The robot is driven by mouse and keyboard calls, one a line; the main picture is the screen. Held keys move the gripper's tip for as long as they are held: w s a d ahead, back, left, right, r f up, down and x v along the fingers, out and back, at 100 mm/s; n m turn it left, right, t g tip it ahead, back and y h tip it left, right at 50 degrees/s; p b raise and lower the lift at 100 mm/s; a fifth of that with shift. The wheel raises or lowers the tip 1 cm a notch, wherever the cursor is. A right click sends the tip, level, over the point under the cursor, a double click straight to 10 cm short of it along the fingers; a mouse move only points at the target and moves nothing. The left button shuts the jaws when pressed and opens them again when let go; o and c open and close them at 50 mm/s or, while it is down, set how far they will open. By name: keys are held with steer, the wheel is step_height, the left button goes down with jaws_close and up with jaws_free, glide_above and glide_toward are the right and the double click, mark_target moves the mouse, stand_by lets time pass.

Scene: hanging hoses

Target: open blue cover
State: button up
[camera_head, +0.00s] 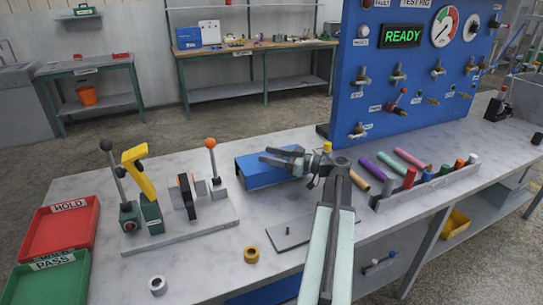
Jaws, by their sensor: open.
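A blue box-like cover (254,175) sits on the grey bench, left of the blue test panel. My gripper (272,157) is over the top of the cover, in the picture's middle. Its two fingers point left and are apart, with nothing between them. Whether they touch the cover cannot be told.
A lever fixture (180,230) stands left of the cover. Coloured hoses and a rack of capped cylinders (425,188) lie to the right. A blue panel (420,75) rises behind. Red HOLD tray (62,228) and green PASS tray (50,280) are at the left edge. Rings lie in front.

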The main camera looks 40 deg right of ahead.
jaws_close()
stand_by(1.4)
